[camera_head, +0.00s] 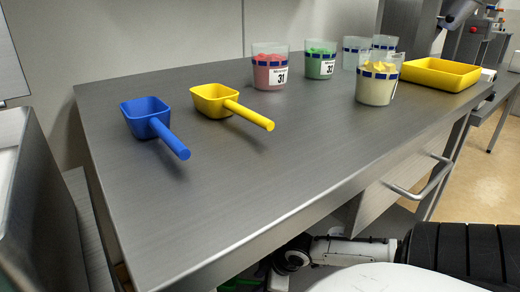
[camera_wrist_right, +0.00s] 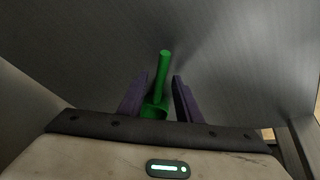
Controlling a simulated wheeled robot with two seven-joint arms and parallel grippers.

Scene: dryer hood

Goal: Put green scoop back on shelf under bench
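The green scoop shows in the right wrist view (camera_wrist_right: 158,92), with its bowl between my right gripper's fingers and its handle pointing away past the fingertips. My right gripper (camera_wrist_right: 160,80) has its dark fingers apart, with gaps beside the handle; whether a finger touches the bowl is unclear. In the head view my right arm reaches under the bench (camera_head: 300,170), whose top hides most of the gripper. A small green patch at the bottom edge may be the scoop. A grey metal surface lies behind the scoop in the wrist view. My left gripper is not in view.
On the bench top are a blue scoop (camera_head: 150,118), a yellow scoop (camera_head: 212,98), several labelled cups including a cream-filled one (camera_head: 376,88), and a yellow tray (camera_head: 440,74). A drawer handle (camera_head: 418,182) sticks out at the front. The bench's front middle is clear.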

